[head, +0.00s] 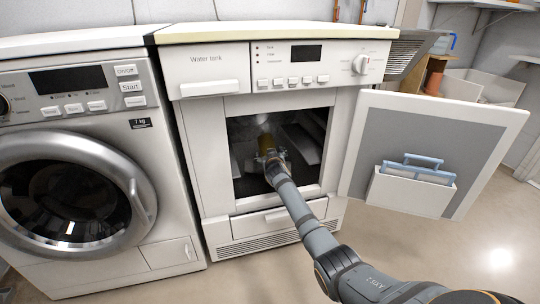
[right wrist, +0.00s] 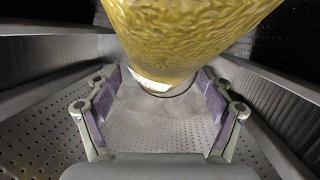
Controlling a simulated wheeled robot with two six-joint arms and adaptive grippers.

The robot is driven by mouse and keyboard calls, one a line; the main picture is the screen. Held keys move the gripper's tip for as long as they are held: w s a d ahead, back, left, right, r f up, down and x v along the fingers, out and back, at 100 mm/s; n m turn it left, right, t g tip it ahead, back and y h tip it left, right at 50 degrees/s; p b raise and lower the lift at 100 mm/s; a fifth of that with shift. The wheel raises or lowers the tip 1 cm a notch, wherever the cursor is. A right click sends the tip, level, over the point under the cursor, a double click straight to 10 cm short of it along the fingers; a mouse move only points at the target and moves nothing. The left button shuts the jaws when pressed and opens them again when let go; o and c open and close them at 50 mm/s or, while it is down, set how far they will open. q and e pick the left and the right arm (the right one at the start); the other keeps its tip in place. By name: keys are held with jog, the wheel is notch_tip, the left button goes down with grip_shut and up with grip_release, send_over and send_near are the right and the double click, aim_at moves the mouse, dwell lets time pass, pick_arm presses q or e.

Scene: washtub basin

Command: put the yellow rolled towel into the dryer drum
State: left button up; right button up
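The dryer drum (head: 306,132) is open, and my right arm reaches in through its square opening. My right gripper (head: 270,160) is inside the drum. In the right wrist view its two fingers (right wrist: 162,95) are spread wide with their purple pads showing. The yellow rolled towel (right wrist: 190,35) is inside the drum, just beyond and above the fingertips, with its pale near end between them. I see gaps beside that end. A small part of the towel (head: 265,143) shows in the head view, and the rest is hidden or dim. My left gripper is out of view.
The dryer door (head: 355,150) stands open to the right, with a white holder (head: 410,192) on its inner face. A washing machine (head: 70,160) with a shut round door stands at left. Perforated metal and raised ribs (right wrist: 55,95) surround my gripper.

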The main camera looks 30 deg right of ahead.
jog(key=shift+o, duration=1)
jog(key=v, duration=1.2)
